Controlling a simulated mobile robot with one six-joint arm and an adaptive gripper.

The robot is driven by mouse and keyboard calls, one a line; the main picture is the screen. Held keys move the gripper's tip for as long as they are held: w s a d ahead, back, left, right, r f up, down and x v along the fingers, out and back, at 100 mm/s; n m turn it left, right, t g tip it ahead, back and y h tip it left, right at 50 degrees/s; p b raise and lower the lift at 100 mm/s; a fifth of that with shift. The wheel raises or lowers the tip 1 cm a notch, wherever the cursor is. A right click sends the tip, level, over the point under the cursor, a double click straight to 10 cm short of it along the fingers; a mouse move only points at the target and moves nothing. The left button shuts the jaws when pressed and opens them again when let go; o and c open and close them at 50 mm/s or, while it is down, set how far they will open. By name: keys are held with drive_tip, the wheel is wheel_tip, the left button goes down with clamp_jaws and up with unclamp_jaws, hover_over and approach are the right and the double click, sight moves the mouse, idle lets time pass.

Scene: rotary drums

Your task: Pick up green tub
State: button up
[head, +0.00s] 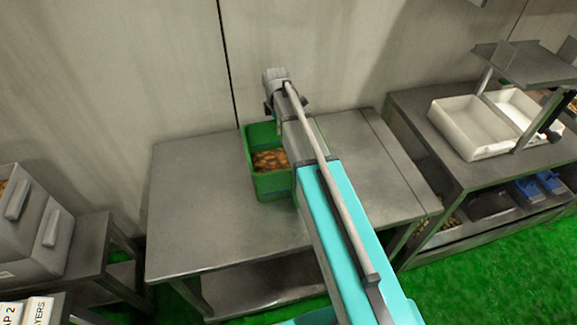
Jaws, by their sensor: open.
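A green tub (272,184) stands upright on a grey metal table (190,215) near the middle of the head view. It holds a heap of brown-orange pieces. My arm reaches across the table and covers the tub's right side. My gripper (272,112) is at the far end of the arm, around the tub's back right edge and seemingly above it. Its fingers are small and partly hidden here, so I cannot tell whether they touch the rim. It is open, and nothing shows in it.
A second metal table (400,101) on the right bears white trays (472,127), with blue bins (527,189) on its lower shelf. Grey containers (35,232) stand on the left. A wall closes the back. The table's left part is clear.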

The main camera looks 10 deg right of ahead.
clamp_jaws()
drive_tip(key=shift+r, duration=0.15)
idle(0.5)
wheel_tip(320, 180, up, 3)
drive_tip(key=p, duration=0.3)
drive_tip(key=shift+r+p, duration=0.15)
drive_tip(key=shift+p, duration=0.2)
drive_tip(key=s+r+p, duration=0.9)
drive_tip(key=s, duration=0.5)
drive_tip(key=shift+r, duration=0.2)
drive_tip(key=shift+f, duration=0.1)
